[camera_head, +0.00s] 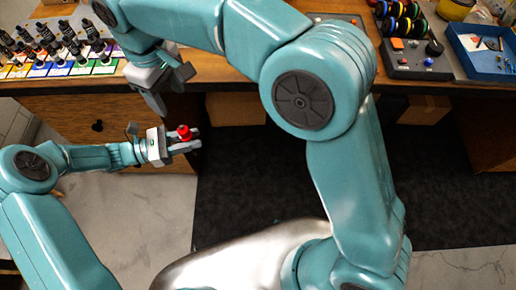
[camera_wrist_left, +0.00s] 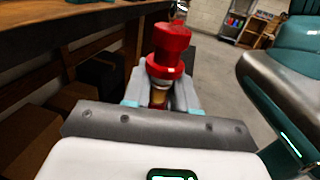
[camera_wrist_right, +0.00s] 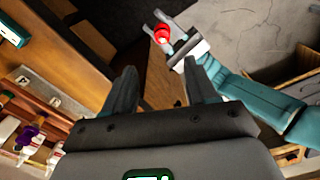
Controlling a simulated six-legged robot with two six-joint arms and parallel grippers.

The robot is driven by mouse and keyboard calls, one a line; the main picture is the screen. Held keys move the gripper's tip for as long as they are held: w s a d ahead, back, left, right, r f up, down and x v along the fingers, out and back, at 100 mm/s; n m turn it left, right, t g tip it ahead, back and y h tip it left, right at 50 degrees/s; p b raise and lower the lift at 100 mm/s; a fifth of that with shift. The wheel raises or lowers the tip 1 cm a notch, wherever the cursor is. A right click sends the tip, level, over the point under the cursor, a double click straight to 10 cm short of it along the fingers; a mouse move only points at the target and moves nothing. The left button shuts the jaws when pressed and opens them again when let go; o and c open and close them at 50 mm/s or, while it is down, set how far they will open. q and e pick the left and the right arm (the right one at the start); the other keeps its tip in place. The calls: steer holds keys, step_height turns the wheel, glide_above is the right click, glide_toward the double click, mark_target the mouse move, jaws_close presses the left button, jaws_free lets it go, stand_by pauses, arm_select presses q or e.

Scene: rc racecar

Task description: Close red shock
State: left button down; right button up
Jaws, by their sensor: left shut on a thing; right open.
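The red shock shows as a red cap (camera_head: 184,131) in the head view. My left gripper (camera_head: 190,142) is shut on it and holds it upright in the air, in front of the workbench's drawer side. In the left wrist view the red cap (camera_wrist_left: 169,48) stands above the fingers, with an amber body (camera_wrist_left: 158,96) partly hidden between them. My right gripper (camera_head: 170,89) is open and empty, above and slightly left of the shock in the head view. In the right wrist view the red cap (camera_wrist_right: 162,34) lies beyond the open fingers (camera_wrist_right: 161,88), apart from them.
The workbench (camera_head: 230,72) runs across the back. Several dark bottles (camera_head: 62,45) stand on coloured cards at its left. A grey control box (camera_head: 411,58) and a blue tray (camera_head: 484,60) are at its right. Cardboard boxes (camera_head: 236,108) sit under the bench. The floor in front is clear.

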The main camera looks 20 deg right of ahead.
arm_select(q)
steer(key=shift+w, duration=0.1)
arm_select(e)
steer(key=w+d+f+m+y, duration=0.15)
steer(key=d+f, duration=0.35)
steer(key=f, duration=0.6)
steer(key=d+f+m+y, duration=0.15)
steer(key=d+f, duration=0.35)
steer(key=f, duration=0.6)
steer(key=s+d+f+m, duration=0.3)
steer(key=s+f, duration=0.4)
steer(key=s, duration=0.3)
steer(key=s+d+f+m, duration=0.3)
steer(key=s+f+m, duration=0.2)
steer(key=s, duration=0.5)
steer(key=shift+s+d+f+y, duration=0.15)
steer(key=shift+d+f+y, duration=0.2)
steer(key=shift+f, duration=0.55)
arm_select(q)
steer(key=shift+a, duration=0.15)
arm_select(e)
steer(key=shift+a, duration=0.15)
